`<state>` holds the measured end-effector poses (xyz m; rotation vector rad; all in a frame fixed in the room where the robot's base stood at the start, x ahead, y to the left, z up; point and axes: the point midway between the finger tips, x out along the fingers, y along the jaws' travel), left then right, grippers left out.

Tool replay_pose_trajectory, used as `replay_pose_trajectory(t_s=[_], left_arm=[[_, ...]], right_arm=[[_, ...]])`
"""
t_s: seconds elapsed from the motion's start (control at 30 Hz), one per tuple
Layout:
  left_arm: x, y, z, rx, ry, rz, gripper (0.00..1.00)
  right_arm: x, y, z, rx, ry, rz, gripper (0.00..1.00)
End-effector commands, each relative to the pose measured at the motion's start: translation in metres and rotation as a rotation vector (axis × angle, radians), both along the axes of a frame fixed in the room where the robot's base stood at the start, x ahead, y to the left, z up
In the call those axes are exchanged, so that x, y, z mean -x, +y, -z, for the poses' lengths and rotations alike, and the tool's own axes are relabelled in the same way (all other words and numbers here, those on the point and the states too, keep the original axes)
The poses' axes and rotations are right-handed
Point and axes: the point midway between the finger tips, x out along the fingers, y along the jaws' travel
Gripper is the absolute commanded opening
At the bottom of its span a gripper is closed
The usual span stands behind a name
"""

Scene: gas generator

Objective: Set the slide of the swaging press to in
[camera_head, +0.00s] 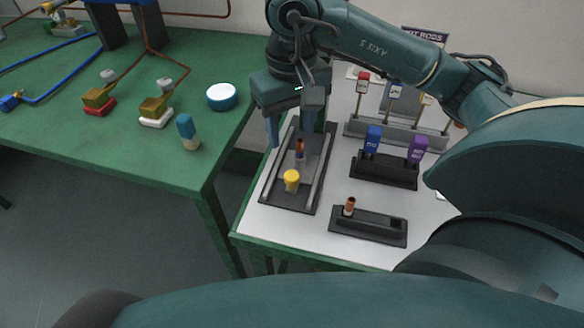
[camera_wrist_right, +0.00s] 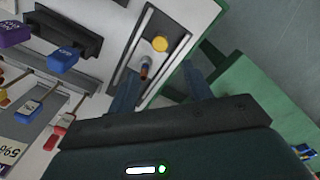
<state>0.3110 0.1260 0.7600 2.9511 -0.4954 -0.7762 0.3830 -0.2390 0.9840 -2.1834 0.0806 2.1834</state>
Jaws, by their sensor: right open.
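The swaging press (camera_head: 316,192) is a dark tray with two long rails on the white table. Between its rails are a slide with a yellow knob (camera_head: 291,180) and an upright copper-coloured piece (camera_head: 300,147) on a grey part behind the knob. In the right wrist view the yellow knob (camera_wrist_right: 160,44) and copper piece (camera_wrist_right: 144,71) also show. My right gripper (camera_head: 291,137) is open above the rear of the press, its fingers pointing down. In the right wrist view its fingers (camera_wrist_right: 160,88) lie beyond the copper piece, apart from the knob. My left gripper is out of view.
To the right stand a holder with a blue and a purple tag (camera_head: 385,172), a rod rack (camera_head: 395,130) and a small dark block with a copper tube (camera_head: 368,226). The green table (camera_head: 190,168) on the left carries valves and a blue-topped bottle (camera_head: 188,131).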

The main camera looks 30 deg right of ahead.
Motion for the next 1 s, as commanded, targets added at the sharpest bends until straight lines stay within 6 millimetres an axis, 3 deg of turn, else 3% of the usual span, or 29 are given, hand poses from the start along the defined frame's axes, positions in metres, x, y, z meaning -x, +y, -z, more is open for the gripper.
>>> replay_pose_trajectory(t_s=[0.3,0.5,0.7,1.0], left_arm=[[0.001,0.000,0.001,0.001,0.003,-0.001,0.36],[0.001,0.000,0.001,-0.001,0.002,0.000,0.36],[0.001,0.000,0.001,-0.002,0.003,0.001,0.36],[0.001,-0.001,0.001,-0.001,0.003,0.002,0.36]], right_arm=[[0.001,0.000,0.066,0.000,0.006,0.004,0.50],[0.001,0.000,0.100,0.000,0.003,0.004,0.50],[0.000,0.000,0.117,0.000,0.001,0.005,0.50],[0.000,0.000,0.120,0.000,-0.001,0.005,0.50]])
